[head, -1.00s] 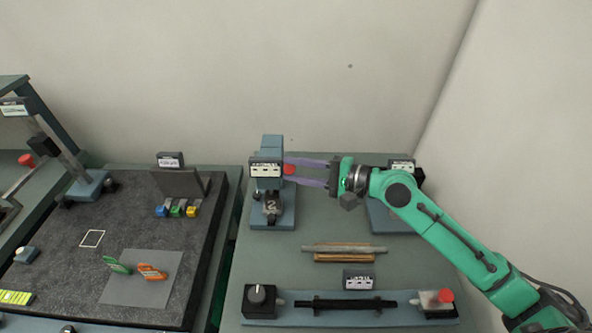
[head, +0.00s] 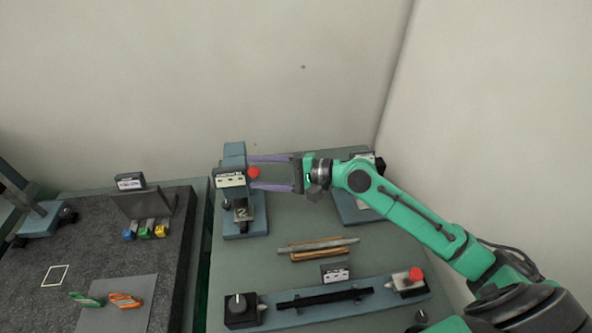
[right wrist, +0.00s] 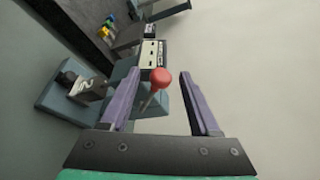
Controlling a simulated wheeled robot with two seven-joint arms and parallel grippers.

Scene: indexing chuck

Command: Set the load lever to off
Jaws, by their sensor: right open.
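The load lever ends in a red ball knob (head: 254,172) on the blue-grey station with a white label plate (head: 230,181) at the back of the bench. My right gripper (head: 250,172) is open, with its purple fingers above and below the knob in the head view. In the right wrist view, the red knob (right wrist: 161,77) and its thin stem stand between the two open fingers (right wrist: 158,76), nearer the left one. I see no clear contact. A block marked 2 (head: 242,210) sits at the front of the station. My left gripper is not in view.
Rods (head: 318,247) lie on the bench in front of the station. A blue rail carries a black dial (head: 238,308) and another red knob (head: 416,274). A second station (head: 357,205) stands partly behind my right arm. A dark board (head: 100,240) with small coloured parts lies to the left.

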